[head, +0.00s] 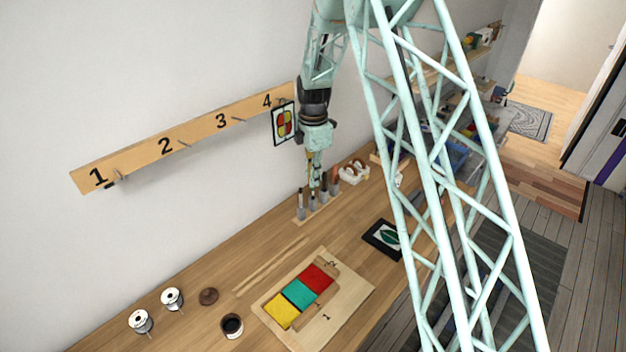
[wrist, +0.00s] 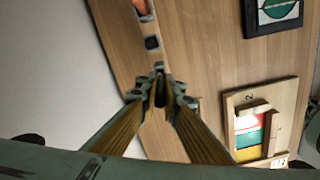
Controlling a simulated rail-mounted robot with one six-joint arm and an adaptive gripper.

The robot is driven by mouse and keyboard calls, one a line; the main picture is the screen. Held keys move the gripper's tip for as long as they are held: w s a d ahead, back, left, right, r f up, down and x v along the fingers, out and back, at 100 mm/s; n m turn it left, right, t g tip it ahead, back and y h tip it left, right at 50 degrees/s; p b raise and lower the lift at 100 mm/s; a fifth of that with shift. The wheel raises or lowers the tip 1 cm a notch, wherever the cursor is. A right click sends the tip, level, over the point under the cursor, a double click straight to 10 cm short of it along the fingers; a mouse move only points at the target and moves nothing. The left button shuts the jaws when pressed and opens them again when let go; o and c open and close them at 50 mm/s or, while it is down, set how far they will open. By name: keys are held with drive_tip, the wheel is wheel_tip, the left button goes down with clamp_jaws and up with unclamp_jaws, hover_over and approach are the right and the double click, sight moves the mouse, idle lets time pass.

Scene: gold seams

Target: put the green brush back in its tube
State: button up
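My gripper (head: 315,184) points down over the row of small dark tubes at the back of the bench, its tips close to the tube tops. In the wrist view its gold-padded fingers converge on the tips (wrist: 160,92), with a narrow dark shape between them. I cannot tell whether that shape is held or lies behind. A dark tube (head: 301,208) stands at the near end of the row, and another (head: 335,188) with an orange top stands at the far end. I cannot make out the green brush for certain; my teal gripper covers the middle of the row.
A wooden tray (head: 267,302) holds red, green and yellow blocks. A black-framed leaf picture (head: 384,238) lies to the right. White spools (head: 141,320), a brown lid (head: 208,296) and a dark cup (head: 232,326) stand front left. A numbered peg rail (head: 200,133) is on the wall.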

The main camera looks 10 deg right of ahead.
sight(313, 191)
drive_tip(key=shift+f+b, duration=2.05)
drive_tip(key=shift+f, duration=0.9)
idle(4.5)
drive_tip(key=o, duration=0.7)
drive_tip(key=shift+o, duration=0.5)
drive_tip(key=o, duration=0.4)
drive_tip(key=shift+c, duration=0.2)
